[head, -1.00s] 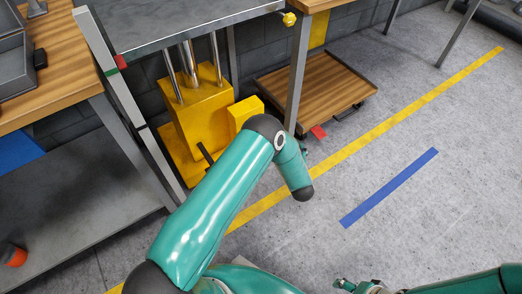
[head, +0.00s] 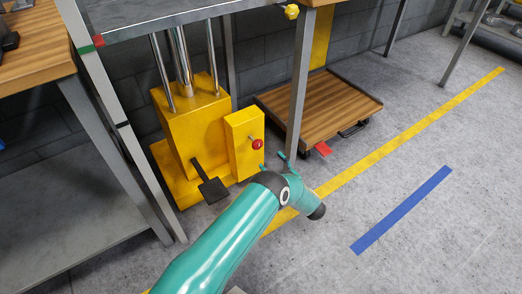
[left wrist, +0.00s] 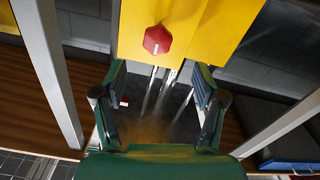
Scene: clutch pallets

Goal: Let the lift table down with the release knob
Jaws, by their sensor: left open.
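The lift table's grey top (head: 165,17) stands raised on steel posts (head: 181,60) above its yellow base (head: 195,125). A red release knob (head: 257,144) sticks out from the yellow box (head: 241,130) on the base's right side. A black foot pedal (head: 213,190) is at the base's front. My left gripper (head: 273,161) is open just in front of and below the knob, apart from it. In the left wrist view the red knob (left wrist: 157,40) lies ahead, beyond the open fingers (left wrist: 160,78), roughly centred between them. My right gripper is out of view.
A steel table leg (head: 300,85) stands close to the right of my left gripper. A wooden-decked cart (head: 325,105) sits behind that leg. A wooden bench (head: 35,65) stands at the left. The floor at the right is clear, with yellow (head: 410,132) and blue (head: 402,210) stripes.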

